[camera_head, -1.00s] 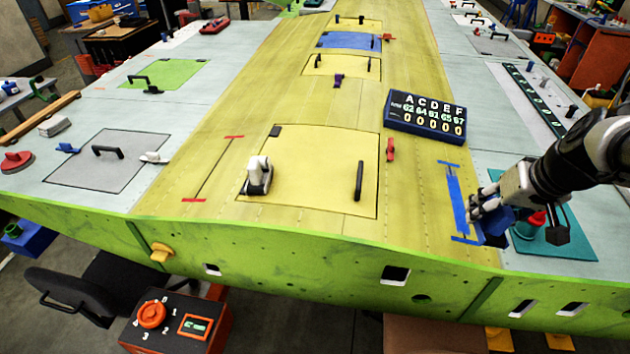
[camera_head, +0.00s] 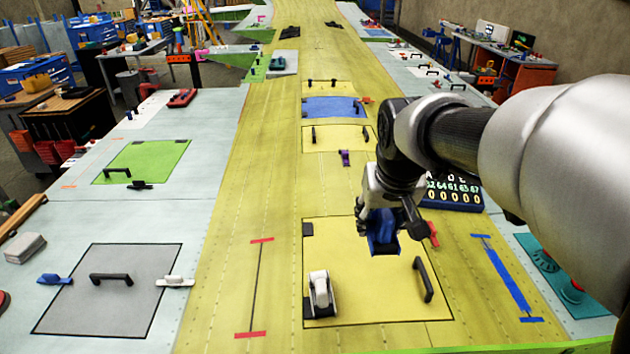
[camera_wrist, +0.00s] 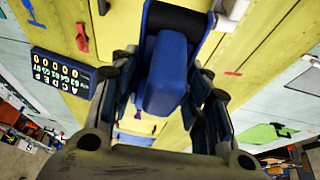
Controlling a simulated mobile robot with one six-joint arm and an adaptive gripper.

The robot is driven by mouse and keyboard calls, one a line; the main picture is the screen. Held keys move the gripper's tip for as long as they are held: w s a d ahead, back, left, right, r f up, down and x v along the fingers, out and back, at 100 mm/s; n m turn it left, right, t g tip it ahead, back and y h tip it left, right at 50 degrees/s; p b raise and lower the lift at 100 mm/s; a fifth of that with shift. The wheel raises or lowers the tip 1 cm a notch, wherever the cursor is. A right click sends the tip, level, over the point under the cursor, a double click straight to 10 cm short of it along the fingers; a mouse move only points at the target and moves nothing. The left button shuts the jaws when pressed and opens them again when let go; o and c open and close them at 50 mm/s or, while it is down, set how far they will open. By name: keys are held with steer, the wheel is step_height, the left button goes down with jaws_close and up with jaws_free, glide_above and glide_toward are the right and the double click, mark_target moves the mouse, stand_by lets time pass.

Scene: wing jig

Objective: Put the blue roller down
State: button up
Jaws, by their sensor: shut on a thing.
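My gripper (camera_head: 384,218) is shut on the blue roller (camera_head: 383,238), above the upper right part of the large yellow panel (camera_head: 350,260). I cannot tell whether the roller touches the surface. In the wrist view the roller (camera_wrist: 168,75) sits between the two dark fingers of my gripper (camera_wrist: 165,95), with a blue block body and a dark part at its far end. The fingers hide part of it. A blue strip (camera_head: 508,277) with short end bars is marked on the yellow skin to the right.
On the panel are a white-and-black tool (camera_head: 320,293) and a black handle (camera_head: 423,279). A red clip (camera_head: 432,233) and the dark number board (camera_head: 455,195) stand close to the right of my gripper. A teal mat (camera_head: 590,303) lies far right. The yellow skin left of the panel is mostly clear.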

mark_target(367, 288)
step_height(367, 288, down, 20)
steer(key=b, duration=0.4)
steer(key=shift+d+r, duration=0.1)
steer(key=shift+d, duration=0.05)
steer(key=shift+s+r, duration=0.1)
steer(key=o, duration=0.6)
steer(key=shift+f+b, duration=0.25)
steer(key=shift+b, duration=0.1)
steer(key=shift+c, duration=0.2)
steer(key=o, duration=0.5)
steer(key=shift+c, duration=0.2)
steer(key=shift+r, duration=0.2)
